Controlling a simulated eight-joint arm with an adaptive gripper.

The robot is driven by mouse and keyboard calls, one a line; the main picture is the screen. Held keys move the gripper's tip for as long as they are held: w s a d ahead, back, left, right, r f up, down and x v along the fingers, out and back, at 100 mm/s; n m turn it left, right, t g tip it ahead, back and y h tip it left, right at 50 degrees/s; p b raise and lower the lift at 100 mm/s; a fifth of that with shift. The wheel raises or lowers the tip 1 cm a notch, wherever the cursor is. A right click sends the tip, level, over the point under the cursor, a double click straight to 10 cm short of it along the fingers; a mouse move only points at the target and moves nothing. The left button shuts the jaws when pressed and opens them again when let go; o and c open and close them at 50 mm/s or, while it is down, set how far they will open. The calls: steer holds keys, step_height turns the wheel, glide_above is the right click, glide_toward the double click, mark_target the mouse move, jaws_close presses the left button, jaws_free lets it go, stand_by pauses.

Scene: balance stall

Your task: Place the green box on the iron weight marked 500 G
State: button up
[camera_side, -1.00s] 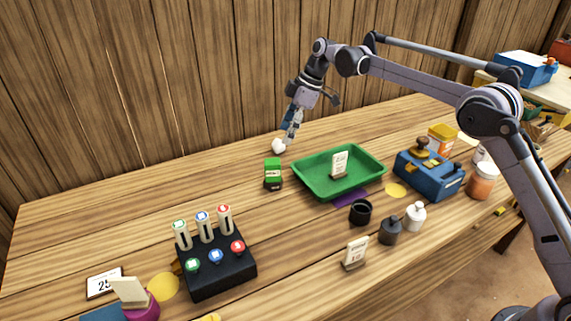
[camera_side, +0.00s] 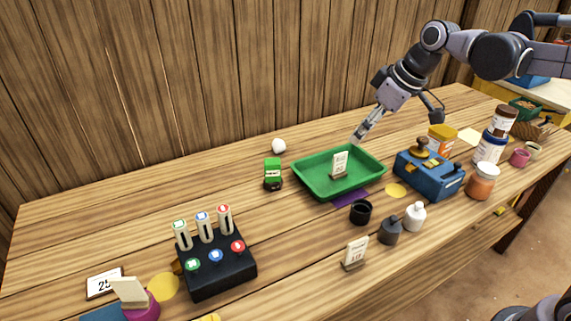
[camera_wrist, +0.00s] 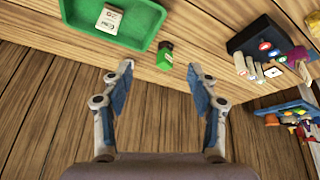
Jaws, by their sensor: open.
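The green box (camera_side: 272,168) is left of the green tray, with a small dark piece (camera_side: 272,185) at its front lower end. I cannot tell whether the box rests on that piece or stands beside it. In the wrist view the green box (camera_wrist: 164,60) lies beyond my fingertips, with the dark piece (camera_wrist: 166,44) at its far end. My gripper (camera_side: 358,138) is above the back edge of the tray, apart from the box; in the wrist view its fingers (camera_wrist: 160,72) are spread and empty. No 500 G marking is legible.
The green tray (camera_side: 311,187) holds a small card (camera_side: 340,164). A white rounded object (camera_side: 278,146) lies behind the box. A black button panel (camera_side: 222,275) is front left. A black cup (camera_side: 360,212), dark bottle (camera_side: 390,231) and blue device (camera_side: 430,176) are to the right.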

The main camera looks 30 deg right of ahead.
steer(key=s+d+f+m+t, duration=0.1)
steer(key=s+f, duration=0.3)
steer(key=s, duration=0.4)
steer(key=s+d+f+m+t+h, duration=0.1)
steer(key=s+f+m, duration=0.3)
steer(key=s, duration=0.4)
steer(key=shift+d+f+h, duration=0.25)
steer(key=shift+d+h, duration=0.05)
steer(key=shift+d, duration=0.6)
